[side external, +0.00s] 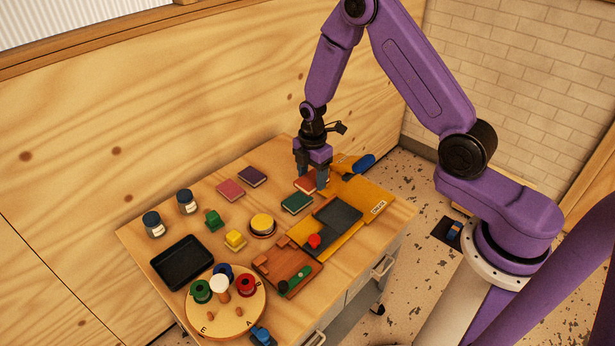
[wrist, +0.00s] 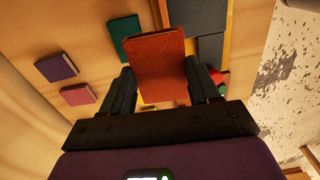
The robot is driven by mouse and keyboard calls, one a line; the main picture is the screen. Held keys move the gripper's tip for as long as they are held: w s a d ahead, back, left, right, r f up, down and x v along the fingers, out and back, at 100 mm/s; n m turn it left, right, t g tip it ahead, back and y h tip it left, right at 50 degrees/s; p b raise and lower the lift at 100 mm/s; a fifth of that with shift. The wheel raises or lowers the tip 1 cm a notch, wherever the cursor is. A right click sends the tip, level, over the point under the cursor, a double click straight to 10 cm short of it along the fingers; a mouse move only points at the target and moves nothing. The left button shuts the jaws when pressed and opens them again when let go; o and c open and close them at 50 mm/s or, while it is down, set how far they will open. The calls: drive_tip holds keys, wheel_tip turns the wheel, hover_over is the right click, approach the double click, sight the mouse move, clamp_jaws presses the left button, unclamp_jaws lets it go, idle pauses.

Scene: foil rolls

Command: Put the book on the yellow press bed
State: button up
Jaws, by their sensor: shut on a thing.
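My gripper (side external: 311,184) is shut on an orange-red book (side external: 304,184). In the wrist view, the book (wrist: 158,58) stands out between the two fingers (wrist: 161,84). In the side view the fingers partly hide it, and I cannot tell how high it is above the table. The yellow press bed (side external: 366,196) lies just to the right, with a dark grey plate (side external: 339,214) on it. In the wrist view, the grey plate (wrist: 212,50) shows right of the book, with a thin yellow strip beside it.
A green book (side external: 297,202) lies close to my gripper. A purple book (side external: 252,176) and a pink book (side external: 230,190) lie farther left. A red knob (side external: 314,241) is at the press's front. A blue-handled tool (side external: 360,164) is behind. A black tray (side external: 182,262) and round turntable (side external: 226,312) stand front left.

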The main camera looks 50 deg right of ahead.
hover_over(341, 215)
wheel_tip(341, 215, down, 2)
wheel_tip(341, 215, down, 3)
drive_tip(key=shift+s+f, duration=0.1)
drive_tip(key=shift+f, duration=2.45)
drive_tip(key=shift+f, duration=0.1)
drive_tip(key=o, duration=1.1)
drive_tip(key=shift+c, duration=0.2)
